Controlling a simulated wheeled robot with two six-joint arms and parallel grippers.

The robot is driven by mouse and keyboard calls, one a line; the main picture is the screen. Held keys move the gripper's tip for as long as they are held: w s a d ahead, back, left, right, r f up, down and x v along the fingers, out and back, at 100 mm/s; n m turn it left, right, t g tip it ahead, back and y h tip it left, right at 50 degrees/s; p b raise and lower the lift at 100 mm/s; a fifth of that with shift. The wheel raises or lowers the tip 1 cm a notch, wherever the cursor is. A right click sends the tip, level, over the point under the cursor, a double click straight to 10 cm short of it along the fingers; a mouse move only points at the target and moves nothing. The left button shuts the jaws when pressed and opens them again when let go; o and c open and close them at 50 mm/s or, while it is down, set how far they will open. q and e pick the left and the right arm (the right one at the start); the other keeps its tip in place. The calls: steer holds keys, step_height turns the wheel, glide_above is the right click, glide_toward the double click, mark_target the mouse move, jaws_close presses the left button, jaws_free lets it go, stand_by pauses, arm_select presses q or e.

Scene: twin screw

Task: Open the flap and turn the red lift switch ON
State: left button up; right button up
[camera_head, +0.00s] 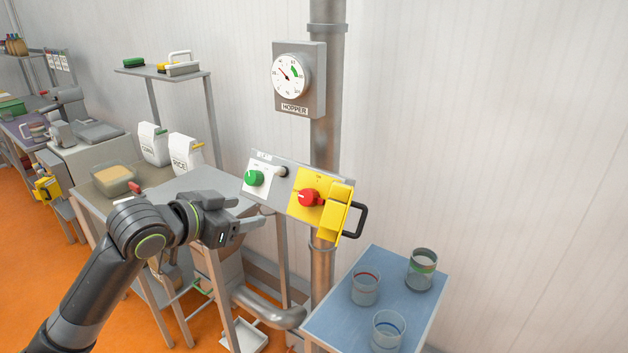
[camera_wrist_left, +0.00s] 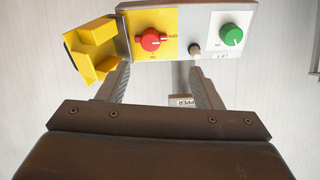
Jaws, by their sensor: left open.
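The control panel (camera_head: 272,168) is tilted on a pole in front of the wall. Its yellow section (camera_head: 303,180) carries the red lift switch (camera_head: 309,197), which is uncovered. The yellow flap (camera_head: 335,212) stands swung out at the panel's right side, with a black handle (camera_head: 361,220). In the left wrist view the red switch (camera_wrist_left: 151,40) shows between the fingers and the flap (camera_wrist_left: 92,48) lies to the left. The switch's setting is too small to read surely. My left gripper (camera_head: 248,210) is open and empty, left of and below the switch, apart from it.
A green knob (camera_head: 255,177) and a small metal button (camera_head: 281,171) sit left of the switch. A hopper gauge (camera_head: 291,76) is above. A blue table (camera_head: 333,310) with three jars stands at lower right. A grey table (camera_head: 212,183) is behind my left gripper.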

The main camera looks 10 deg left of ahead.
arm_select(q)
steer(key=d+r, duration=0.1)
steer(key=r, duration=0.1)
steer(key=p, duration=0.3)
glide_toward(305, 198)
steer(key=shift+m, duration=0.4)
steer(key=x, duration=0.8)
steer(key=c, duration=1)
